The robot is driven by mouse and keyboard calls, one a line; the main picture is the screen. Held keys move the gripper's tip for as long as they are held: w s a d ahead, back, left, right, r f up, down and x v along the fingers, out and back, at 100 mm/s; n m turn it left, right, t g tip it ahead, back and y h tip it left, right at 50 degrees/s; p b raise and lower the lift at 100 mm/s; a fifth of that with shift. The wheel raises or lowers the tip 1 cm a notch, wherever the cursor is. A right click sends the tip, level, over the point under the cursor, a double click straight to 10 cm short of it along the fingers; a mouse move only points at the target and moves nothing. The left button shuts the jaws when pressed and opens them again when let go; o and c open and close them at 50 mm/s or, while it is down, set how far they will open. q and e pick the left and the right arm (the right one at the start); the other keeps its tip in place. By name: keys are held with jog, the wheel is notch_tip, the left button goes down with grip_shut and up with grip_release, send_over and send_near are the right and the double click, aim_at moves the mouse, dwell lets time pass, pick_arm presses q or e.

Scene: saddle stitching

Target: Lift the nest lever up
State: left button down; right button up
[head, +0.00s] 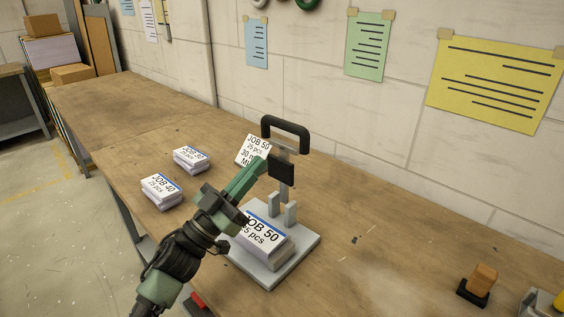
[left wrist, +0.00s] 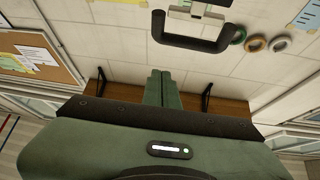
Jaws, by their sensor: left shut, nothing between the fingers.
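The nest lever appears to be the black U-shaped handle (head: 287,131) on top of the grey upright of a small press; it stands raised above the base plate (head: 268,277). In the left wrist view the handle (left wrist: 193,42) shows above and to the right of my fingertips. My left gripper (head: 263,163) is shut and empty, its green fingers close below and left of the handle, beside the black block of the upright. The fingers also show pressed together in the left wrist view (left wrist: 160,72). Whether they touch the press is unclear. My right gripper is out of view.
A JOB 50 stack (head: 264,239) lies on the base plate, partly behind my left gripper. A JOB 50 card (head: 252,149) stands behind. JOB 30 (head: 190,158) and JOB 40 (head: 160,189) stacks lie left. A wooden-handled stamp (head: 483,278) sits right. The far-left bench is clear.

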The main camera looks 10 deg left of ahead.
aim_at(281, 128)
pick_arm(q)
jog(key=s+a+f+n+t+y, duration=0.1)
jog(key=a+f+n+t+y, duration=0.1)
jog(key=a+y, duration=0.15)
jog(key=w+f+p+x, duration=0.1)
jog(key=p+x, duration=0.1)
jog(key=x, duration=1)
jog(key=shift+d+f+n+h, duration=0.2)
jog(key=shift+n+h, duration=0.1)
jog(key=shift+h, duration=0.15)
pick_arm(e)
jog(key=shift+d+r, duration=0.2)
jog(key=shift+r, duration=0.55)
pick_arm(q)
jog(key=shift+w+p, duration=0.15)
jog(key=shift+p, duration=0.15)
